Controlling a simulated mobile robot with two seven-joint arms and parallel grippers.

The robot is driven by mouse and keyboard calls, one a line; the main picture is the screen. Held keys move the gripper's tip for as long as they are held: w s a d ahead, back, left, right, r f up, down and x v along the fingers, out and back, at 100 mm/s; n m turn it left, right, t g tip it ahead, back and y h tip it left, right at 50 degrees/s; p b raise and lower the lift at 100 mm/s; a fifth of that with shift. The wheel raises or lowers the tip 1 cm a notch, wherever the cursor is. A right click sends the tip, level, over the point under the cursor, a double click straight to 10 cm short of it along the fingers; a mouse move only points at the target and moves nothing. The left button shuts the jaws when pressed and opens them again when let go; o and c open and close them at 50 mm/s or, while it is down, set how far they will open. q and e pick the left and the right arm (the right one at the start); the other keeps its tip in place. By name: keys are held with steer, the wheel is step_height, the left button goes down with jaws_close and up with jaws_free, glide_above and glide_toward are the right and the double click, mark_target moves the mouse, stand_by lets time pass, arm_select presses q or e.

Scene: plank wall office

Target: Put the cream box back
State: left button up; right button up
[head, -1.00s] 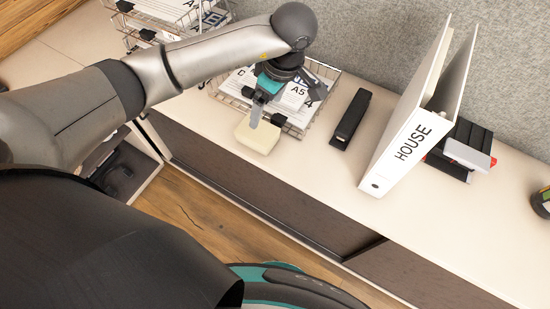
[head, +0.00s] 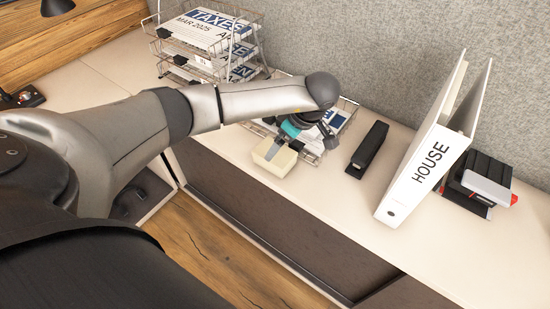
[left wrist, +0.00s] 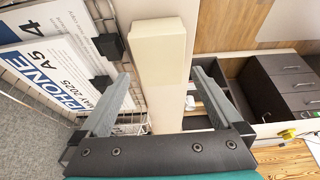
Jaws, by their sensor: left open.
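The cream box (head: 273,160) sits on the pale counter near its front edge, in front of a low wire tray (head: 312,158) holding papers. My left gripper (head: 271,148) is at the box, reaching in from the left, and hides part of it in the head view. In the left wrist view, my open left gripper (left wrist: 161,78) has its fingers spread wide, with the cream box (left wrist: 162,48) ahead between the fingertips. Nothing appears gripped. Whether a finger touches the box, I cannot tell. My right gripper is not in view.
A stacked wire letter rack (head: 215,50) stands at the back left. A black stapler (head: 368,149), a white HOUSE binder (head: 422,170) and a black and grey item (head: 483,185) stand to the right. The counter's front strip is clear.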

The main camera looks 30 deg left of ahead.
mark_target(278, 154)
arm_select(q)
steer(key=shift+f, duration=0.35)
steer(key=b+x, duration=0.1)
steer(key=x, duration=0.2)
steer(key=shift+f, duration=0.4)
steer(key=shift+a+f, duration=0.1)
steer(key=shift+f, duration=0.2)
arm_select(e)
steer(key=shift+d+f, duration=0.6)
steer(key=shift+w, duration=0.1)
arm_select(q)
steer(key=shift+a+f+b, duration=0.1)
steer(key=shift+f+b, duration=0.2)
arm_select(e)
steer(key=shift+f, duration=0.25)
arm_select(q)
steer(key=shift+c, duration=0.4)
